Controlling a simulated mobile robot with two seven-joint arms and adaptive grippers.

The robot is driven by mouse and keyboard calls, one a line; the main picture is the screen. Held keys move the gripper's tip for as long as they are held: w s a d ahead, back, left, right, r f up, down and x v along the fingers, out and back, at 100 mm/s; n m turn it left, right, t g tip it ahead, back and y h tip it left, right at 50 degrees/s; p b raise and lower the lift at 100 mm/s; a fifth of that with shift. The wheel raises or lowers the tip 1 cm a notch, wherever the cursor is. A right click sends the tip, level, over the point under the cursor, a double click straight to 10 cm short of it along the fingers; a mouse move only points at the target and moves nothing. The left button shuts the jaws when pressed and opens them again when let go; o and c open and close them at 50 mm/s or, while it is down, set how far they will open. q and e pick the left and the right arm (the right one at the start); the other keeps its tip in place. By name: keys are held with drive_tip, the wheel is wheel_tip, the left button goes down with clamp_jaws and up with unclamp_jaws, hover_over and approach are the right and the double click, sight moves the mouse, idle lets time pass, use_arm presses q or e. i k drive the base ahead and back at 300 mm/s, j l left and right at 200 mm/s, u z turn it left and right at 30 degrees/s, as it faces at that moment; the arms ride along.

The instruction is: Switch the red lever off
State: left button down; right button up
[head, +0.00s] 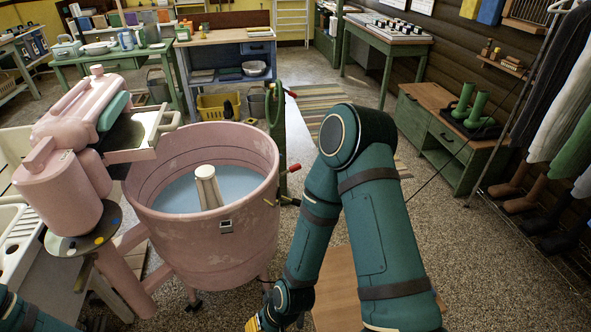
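A pink wringer washer tub (235,225) stands left of centre, with bluish water and a pale agitator (207,188) inside. A lever with a red grip (291,168) sticks out at the tub's right side. A second, smaller red tip (291,93) shows higher up, by a green wheel behind the tub. My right arm crosses the middle of the view. My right gripper (262,323) is partly cut off at the bottom edge, below and apart from the red lever; its fingers do not show clearly. Only a bit of my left arm shows at the bottom left corner; its gripper is out of view.
The pink wringer head (75,150) stands left of the tub. A wooden surface (340,290) lies low behind my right arm. A low green cabinet (440,120) and hanging clothes (560,110) are at the right. Speckled floor (440,230) is open between them and my arm.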

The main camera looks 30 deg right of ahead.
sight(297, 166)
drive_tip(key=k+l, duration=0.1)
drive_tip(key=l, duration=0.35)
drive_tip(key=k+l, duration=0.1)
drive_tip(key=l, duration=0.35)
drive_tip(key=k+l, duration=0.1)
drive_tip(key=l, duration=0.4)
drive_tip(key=k+l, duration=0.1)
drive_tip(key=l, duration=1.3)
drive_tip(key=z, duration=0.05)
